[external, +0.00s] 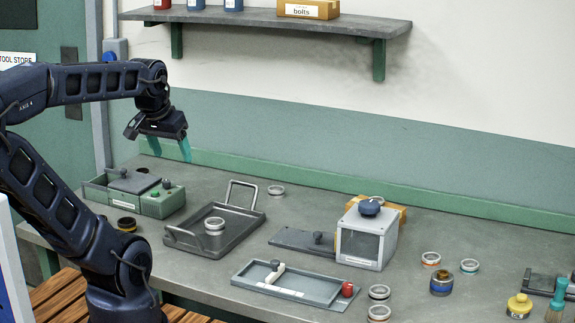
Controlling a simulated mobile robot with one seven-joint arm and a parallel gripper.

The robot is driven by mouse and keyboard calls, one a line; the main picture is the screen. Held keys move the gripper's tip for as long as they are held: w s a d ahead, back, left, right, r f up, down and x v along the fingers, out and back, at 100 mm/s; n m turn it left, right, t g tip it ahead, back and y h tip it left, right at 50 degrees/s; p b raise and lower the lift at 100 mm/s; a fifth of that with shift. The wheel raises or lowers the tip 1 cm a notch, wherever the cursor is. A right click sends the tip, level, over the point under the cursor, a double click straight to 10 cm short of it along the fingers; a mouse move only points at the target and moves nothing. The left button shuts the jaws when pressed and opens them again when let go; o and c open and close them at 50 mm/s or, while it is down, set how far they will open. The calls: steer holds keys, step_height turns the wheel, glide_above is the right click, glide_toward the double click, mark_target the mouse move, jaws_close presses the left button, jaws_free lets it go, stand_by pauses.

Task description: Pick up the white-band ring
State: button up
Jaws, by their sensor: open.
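My gripper (170,148) is open and empty, with teal fingertips, in the air above the left back part of the bench. Several metal rings are in view. One pale ring (215,225) sits in the dark grey handled tray (190,241), below and to the right of my gripper. Another pale ring (276,190) lies at the back of the bench. Two more rings, one (379,292) behind the other (378,312), lie at the front. I cannot tell which ring has the white band. A ring with an orange-red band (431,259) and one with a blue-green band (469,266) lie at the right.
A green box unit (162,203) stands below my gripper. A clear-sided box with a blue knob (367,235) stands mid-bench, with a flat grey tray (300,285) in front. A brush (557,300) and yellow item (519,304) are at right. A shelf (270,20) hangs above.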

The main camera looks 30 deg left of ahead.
stand_by(0.3)
steer(key=w+a+r+n+g, duration=0.1)
steer(key=w+a+r+n, duration=0.2)
steer(key=w, duration=0.5)
steer(key=w+a+r+n, duration=0.2)
steer(key=w+a+r, duration=0.1)
steer(key=w, duration=0.5)
steer(key=w+a+f+n+g, duration=0.2)
steer(key=w+a+n, duration=0.4)
steer(key=w+a, duration=0.9)
steer(key=w+a+f+n, duration=0.5)
steer(key=w+a+f, duration=0.4)
steer(key=w+a, duration=0.4)
steer(key=w+a+f+n+g+h, duration=0.1)
steer(key=w+a+f+n, duration=0.1)
steer(key=a+f, duration=0.6)
steer(key=w+a+f+n, duration=0.2)
steer(key=w+a+f, duration=0.1)
steer(key=a+f, duration=0.45)
steer(key=f, duration=1)
steer(key=shift+d+f, duration=0.2)
steer(key=shift+c, duration=0.5)
